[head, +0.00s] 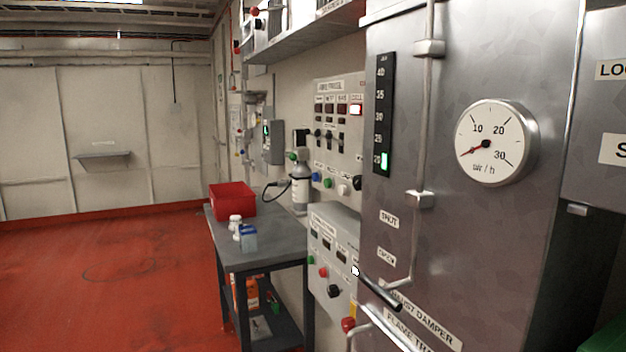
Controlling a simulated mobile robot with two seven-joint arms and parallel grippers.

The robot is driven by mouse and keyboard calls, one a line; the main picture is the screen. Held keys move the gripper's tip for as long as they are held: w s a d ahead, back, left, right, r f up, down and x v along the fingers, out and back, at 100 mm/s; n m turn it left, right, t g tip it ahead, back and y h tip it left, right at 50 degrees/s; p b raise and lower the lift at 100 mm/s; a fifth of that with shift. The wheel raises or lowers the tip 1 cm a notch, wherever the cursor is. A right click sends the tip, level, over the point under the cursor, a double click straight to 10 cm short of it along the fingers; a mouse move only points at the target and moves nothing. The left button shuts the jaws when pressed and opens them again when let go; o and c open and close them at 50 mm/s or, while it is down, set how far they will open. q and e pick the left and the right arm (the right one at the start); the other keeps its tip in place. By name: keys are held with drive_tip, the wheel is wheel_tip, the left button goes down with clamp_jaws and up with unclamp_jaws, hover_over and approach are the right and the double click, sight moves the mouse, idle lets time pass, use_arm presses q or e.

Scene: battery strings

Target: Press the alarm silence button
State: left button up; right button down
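No button label here is readable as alarm silence, so I cannot tell which button it is. A lower panel (328,232) has a green button (311,259), a red button (323,272) and a black knob (334,291). The steel cabinet hides the panels' right edges. Neither of my grippers is in view.
A large steel cabinet (470,230) with a round gauge (490,143) and a protruding handle (381,293) fills the near right. A grey table (270,258) with a red box (232,199) and small containers stands before the panels. The red floor (100,290) at left is clear.

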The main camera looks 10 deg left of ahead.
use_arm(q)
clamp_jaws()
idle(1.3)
